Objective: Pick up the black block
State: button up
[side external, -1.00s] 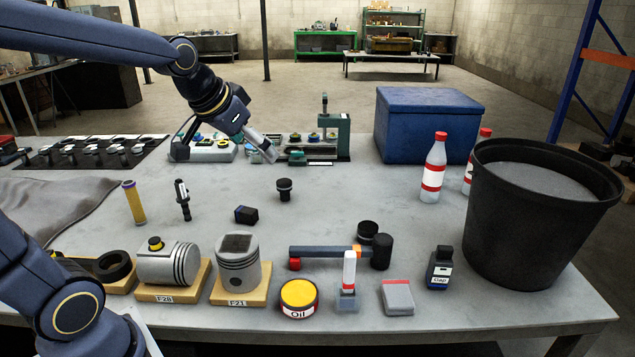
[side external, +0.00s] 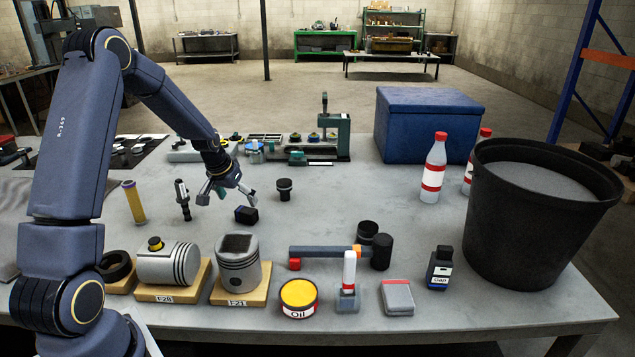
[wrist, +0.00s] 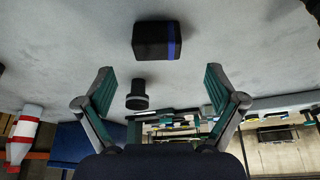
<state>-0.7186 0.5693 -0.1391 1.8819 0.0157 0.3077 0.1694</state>
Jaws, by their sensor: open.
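The black block (side external: 246,215) lies on the grey table in the middle, behind the upright piston. It is small and dark, with a blue stripe that shows in the wrist view (wrist: 157,41). My gripper (side external: 228,198) is open and empty, just above and behind the block in the side view. In the wrist view my gripper (wrist: 160,80) has its two fingers spread wide. The block shows beyond the fingertips, between their lines, and is not touched. The gap between fingers and block is hard to judge.
A small black knobbed part (side external: 284,189) stands right of the block, and a dark slim part (side external: 183,199) stands to its left. Two pistons on wooden stands, one upright (side external: 238,264), are in front. A big black bucket (side external: 530,220) stands far right. The table right of the block is fairly clear.

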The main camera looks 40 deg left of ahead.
aim_at(246, 210)
jog(key=x, duration=0.6)
jog(key=shift+w+f, duration=0.25)
jog(key=shift+c, duration=0.2)
jog(key=c, duration=1.3)
jog(key=shift+o, duration=0.2)
jog(key=shift+r, duration=0.1)
